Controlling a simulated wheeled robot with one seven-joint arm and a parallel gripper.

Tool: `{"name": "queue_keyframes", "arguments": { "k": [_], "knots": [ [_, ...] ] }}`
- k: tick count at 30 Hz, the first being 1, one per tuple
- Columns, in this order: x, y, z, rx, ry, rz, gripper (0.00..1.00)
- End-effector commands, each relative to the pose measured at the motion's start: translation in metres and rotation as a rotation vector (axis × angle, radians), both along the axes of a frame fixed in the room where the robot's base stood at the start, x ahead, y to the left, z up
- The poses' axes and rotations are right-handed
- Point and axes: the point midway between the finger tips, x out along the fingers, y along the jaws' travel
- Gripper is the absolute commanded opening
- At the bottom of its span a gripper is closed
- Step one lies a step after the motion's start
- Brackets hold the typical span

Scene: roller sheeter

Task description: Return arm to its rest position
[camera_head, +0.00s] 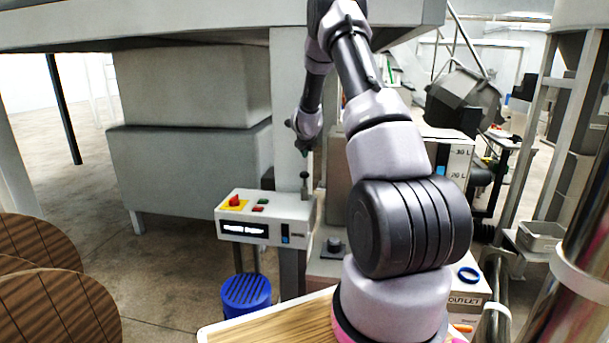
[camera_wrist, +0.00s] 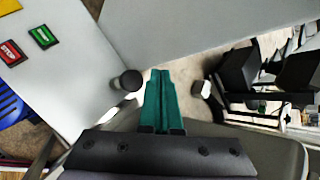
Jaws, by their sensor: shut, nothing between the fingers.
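My arm rises from the lower right of the head view, bends at the top and hangs down toward the machine. My gripper (camera_head: 305,154) is small there, just above a dark-knobbed lever (camera_head: 304,178) beside the control box (camera_head: 265,217). In the wrist view my gripper's green fingers (camera_wrist: 161,73) are pressed together with nothing between them. A black knob (camera_wrist: 131,80) stands just left of the fingers, and a pale knob (camera_wrist: 200,89) is to their right. The fingers appear apart from both.
The control box has a red knob (camera_head: 235,201), buttons and a display. A wooden board (camera_head: 270,329) is at the bottom. Grey machine housing (camera_head: 190,165) fills the left. A metal column (camera_head: 592,270) is at right.

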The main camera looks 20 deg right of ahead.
Motion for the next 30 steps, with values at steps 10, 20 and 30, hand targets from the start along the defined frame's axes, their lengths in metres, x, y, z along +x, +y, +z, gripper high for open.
{"name": "queue_keyframes", "arguments": {
  "k": [10,20,30],
  "knots": [
    [0.000,0.000,0.000,0.000,0.000,0.000,0.00],
    [-0.002,0.006,0.012,-0.013,0.001,0.032,0.00],
    [-0.068,0.090,0.158,-0.238,0.046,0.526,0.00]
  ]
}}
